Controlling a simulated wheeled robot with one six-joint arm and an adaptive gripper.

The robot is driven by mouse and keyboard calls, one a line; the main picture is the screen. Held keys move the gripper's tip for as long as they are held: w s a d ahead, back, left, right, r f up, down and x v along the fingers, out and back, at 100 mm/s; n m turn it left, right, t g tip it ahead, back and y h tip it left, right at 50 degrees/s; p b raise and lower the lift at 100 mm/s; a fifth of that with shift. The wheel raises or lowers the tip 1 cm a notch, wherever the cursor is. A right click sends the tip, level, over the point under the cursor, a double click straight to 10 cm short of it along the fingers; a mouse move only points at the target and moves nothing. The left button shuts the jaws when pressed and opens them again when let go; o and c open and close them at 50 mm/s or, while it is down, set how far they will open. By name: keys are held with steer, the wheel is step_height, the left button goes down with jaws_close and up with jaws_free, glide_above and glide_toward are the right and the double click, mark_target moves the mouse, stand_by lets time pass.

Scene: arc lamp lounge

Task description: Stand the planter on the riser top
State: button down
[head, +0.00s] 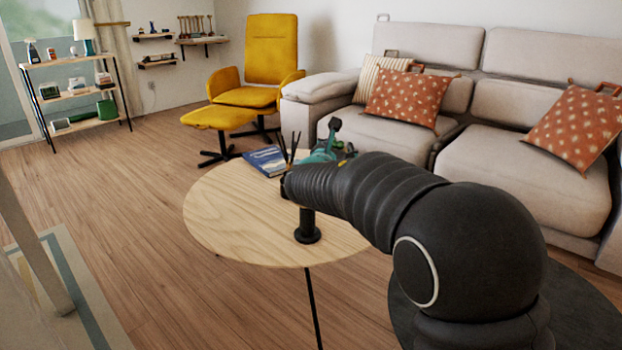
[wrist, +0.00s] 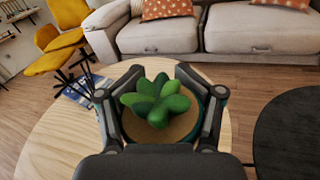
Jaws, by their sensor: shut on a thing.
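The planter (wrist: 157,103) is a round teal pot with brown soil and a thick-leaved green succulent. It sits between the fingers of my gripper (wrist: 160,112) in the wrist view, and they are shut on its sides. In the head view a teal shape (head: 318,153) shows just beyond my black arm over the round wooden table (head: 225,215); I cannot tell whether it is the planter. My arm hides most of the gripper there. I cannot tell whether the pot touches the table. I cannot make out the riser for sure.
A blue book (head: 264,160) lies on the table's far side. A black post with a flared foot (head: 307,230) stands near its front edge, with thin dark sticks (head: 290,150) behind. The table's left part is bare. A sofa (head: 490,150) and yellow chair (head: 270,55) stand beyond.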

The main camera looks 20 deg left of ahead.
steer(key=a+f, duration=0.1)
steer(key=a, duration=0.1)
steer(key=a+f, duration=0.2)
steer(key=a, duration=0.1)
steer(key=w+a+f, duration=0.1)
steer(key=a, duration=0.1)
steer(key=shift+a+f, duration=0.3)
steer(key=shift+a, duration=0.05)
steer(key=shift+f, duration=2)
steer(key=shift+f+b, duration=0.2)
steer(key=shift+b, duration=0.2)
steer(key=shift+c, duration=0.8)
jaws_free()
steer(key=shift+r, duration=0.2)
steer(key=s, duration=1.2)
steer(key=shift+a, duration=0.35)
